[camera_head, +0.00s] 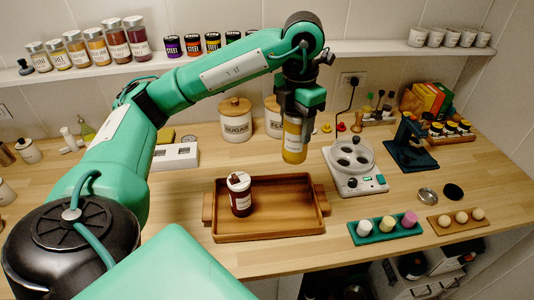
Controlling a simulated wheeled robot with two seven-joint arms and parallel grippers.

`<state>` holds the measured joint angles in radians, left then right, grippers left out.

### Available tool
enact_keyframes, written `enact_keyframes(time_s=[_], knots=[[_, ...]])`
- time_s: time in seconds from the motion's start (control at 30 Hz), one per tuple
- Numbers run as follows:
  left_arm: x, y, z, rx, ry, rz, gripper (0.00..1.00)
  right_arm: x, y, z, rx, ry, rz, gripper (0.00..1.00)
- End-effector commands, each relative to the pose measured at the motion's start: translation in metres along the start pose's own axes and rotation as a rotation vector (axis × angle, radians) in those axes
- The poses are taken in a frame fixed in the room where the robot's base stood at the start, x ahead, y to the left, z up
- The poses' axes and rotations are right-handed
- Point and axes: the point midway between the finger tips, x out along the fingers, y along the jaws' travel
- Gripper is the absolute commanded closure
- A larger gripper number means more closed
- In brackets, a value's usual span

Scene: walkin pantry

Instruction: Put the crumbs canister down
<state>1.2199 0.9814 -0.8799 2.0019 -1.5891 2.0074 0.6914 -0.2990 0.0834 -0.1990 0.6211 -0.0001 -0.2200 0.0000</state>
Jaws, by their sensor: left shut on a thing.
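My left gripper (300,108) points down at the middle of the counter and is shut on a canister with a yellow-tan body and a pale label, taken as the crumbs canister (294,152). The gripper hides its top, and I cannot read its label. It is upright, past the back right part of the wooden tray (275,230), and seems to hang above the counter; the gap under it is hard to judge. A dark red jar with a white lid (240,200) stands in the tray's left part. My right gripper is not in view.
A white sugar canister (236,125) and another canister (273,122) stand behind. The tray's right part is clear.

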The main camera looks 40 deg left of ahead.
Motion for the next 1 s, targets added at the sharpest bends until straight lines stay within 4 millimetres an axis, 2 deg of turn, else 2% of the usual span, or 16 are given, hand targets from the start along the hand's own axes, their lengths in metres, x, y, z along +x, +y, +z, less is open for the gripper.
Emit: enact_keyframes(time_s=[0.13, 0.27, 0.6, 0.7, 1.0], knots=[[0.01, 0.001, -0.001, -0.026, 0.003, -0.001, 0.72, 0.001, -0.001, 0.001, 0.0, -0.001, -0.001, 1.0], [0.03, 0.0, -0.001, -0.026, 0.006, -0.002, 0.72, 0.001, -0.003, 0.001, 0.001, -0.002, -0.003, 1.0], [0.116, 0.001, -0.003, -0.025, 0.008, 0.001, 0.72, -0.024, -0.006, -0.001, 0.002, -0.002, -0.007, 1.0], [0.136, 0.001, -0.002, -0.025, 0.005, -0.001, 0.72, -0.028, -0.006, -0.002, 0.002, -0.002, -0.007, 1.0], [0.169, 0.0, -0.002, -0.024, 0.005, 0.0, 0.72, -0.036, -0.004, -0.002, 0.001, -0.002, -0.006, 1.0]])
